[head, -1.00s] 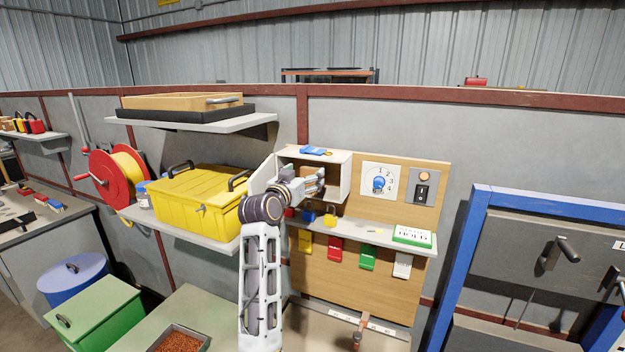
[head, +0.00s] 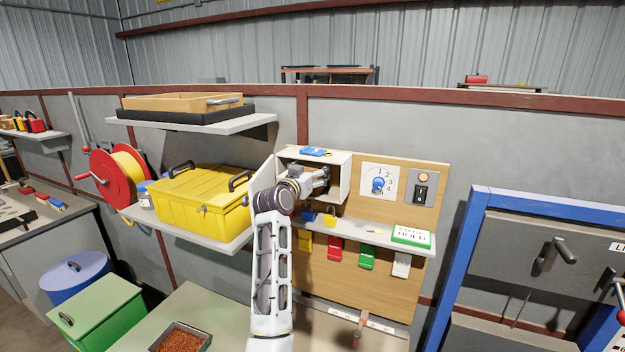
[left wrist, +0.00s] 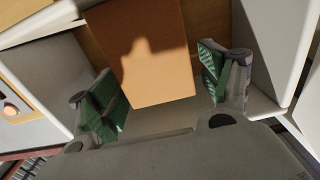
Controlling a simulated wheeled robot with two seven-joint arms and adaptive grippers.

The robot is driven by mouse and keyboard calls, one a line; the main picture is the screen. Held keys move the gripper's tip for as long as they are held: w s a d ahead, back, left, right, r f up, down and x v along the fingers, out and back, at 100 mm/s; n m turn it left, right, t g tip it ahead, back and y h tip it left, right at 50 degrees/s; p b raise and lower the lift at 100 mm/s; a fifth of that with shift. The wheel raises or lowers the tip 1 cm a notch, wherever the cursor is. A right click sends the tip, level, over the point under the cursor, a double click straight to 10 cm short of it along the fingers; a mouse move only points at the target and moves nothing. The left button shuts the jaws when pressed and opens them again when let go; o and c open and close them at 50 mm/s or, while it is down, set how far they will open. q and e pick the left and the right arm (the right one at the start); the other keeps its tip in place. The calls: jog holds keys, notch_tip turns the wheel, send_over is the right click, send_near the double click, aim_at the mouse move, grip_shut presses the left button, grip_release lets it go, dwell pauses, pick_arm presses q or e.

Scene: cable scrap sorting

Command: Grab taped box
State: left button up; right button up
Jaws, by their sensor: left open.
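A plain brown box (left wrist: 150,50) shows in the left wrist view, inside the small white cabinet (head: 344,178). No tape can be made out on the face I see. My left gripper (head: 318,180) reaches into the cabinet's open front. In the left wrist view its green-padded fingers (left wrist: 160,88) are spread, one on each side of the box's near end. I see gaps beside the box and cannot tell if either pad touches it. In the head view the arm and gripper hide the box. My right gripper is not in view.
The cabinet's open door (head: 262,178) stands just left of my wrist. A yellow toolbox (head: 200,205) is close on the left. Blue and yellow padlocks (head: 330,220) and a green-edged sign (head: 412,236) sit on the shelf below. A dial panel (head: 380,183) is to the right.

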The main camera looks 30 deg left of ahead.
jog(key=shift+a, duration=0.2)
pick_arm(q)
jog(key=shift+c, duration=1)
jog(key=c, duration=1.1)
jog(key=shift+o, duration=0.2)
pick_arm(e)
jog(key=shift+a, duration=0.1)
pick_arm(q)
jog(key=shift+r, duration=0.2)
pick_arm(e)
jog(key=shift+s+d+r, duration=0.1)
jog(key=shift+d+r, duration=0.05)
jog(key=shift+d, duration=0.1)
